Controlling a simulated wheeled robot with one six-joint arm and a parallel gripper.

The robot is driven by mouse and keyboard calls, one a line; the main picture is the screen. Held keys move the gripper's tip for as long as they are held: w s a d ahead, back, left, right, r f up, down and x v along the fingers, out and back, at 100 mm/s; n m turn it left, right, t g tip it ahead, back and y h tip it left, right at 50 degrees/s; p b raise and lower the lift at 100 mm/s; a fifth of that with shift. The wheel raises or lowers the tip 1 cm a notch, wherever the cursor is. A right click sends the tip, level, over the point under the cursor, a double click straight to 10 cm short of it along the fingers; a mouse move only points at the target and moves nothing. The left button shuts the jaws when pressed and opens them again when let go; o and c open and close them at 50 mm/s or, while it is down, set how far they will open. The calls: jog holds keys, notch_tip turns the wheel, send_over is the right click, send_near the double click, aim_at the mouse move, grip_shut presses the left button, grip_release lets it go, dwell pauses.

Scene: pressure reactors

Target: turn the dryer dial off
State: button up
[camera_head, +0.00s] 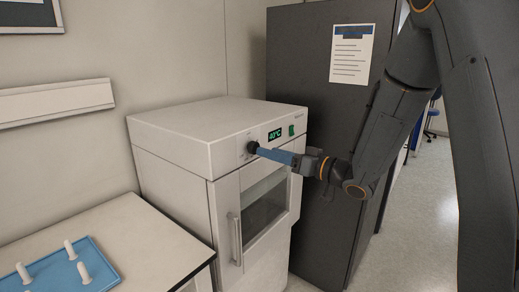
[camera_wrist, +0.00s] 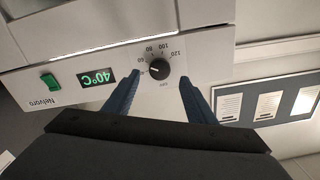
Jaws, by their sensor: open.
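The dryer (camera_head: 185,135) is a white cabinet with a windowed door. Its black round dial (camera_head: 253,147) is on the upper front panel, and it shows upside down in the wrist view (camera_wrist: 157,69). Numbers ring the dial. Its pale pointer mark faces left in the wrist view, toward the low numbers. The green display (camera_head: 275,134) reads 40°C. My gripper (camera_head: 268,153) is at the panel by the dial. In the wrist view its two blue fingers are apart, with the dial between and just beyond their tips (camera_wrist: 159,82). I cannot tell whether they touch it.
A green switch (camera_head: 291,130) sits right of the display. A dark cabinet (camera_head: 300,60) with a paper notice (camera_head: 351,55) stands behind and right of the dryer. A table (camera_head: 150,235) at the front left holds a blue tray (camera_head: 45,275) with white pegs. Open floor lies at the right.

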aim_at(253, 147)
jog(key=shift+p+x, duration=0.6)
jog(key=shift+x, duration=2.15)
jog(key=c, duration=1)
jog(key=shift+c, duration=0.2)
jog(key=shift+f+n+b, duration=0.1)
jog(key=shift+n+b, duration=0.2)
jog(key=shift+n, duration=0.1)
jog(key=n+b, duration=2.3)
jog(key=shift+b, duration=0.45)
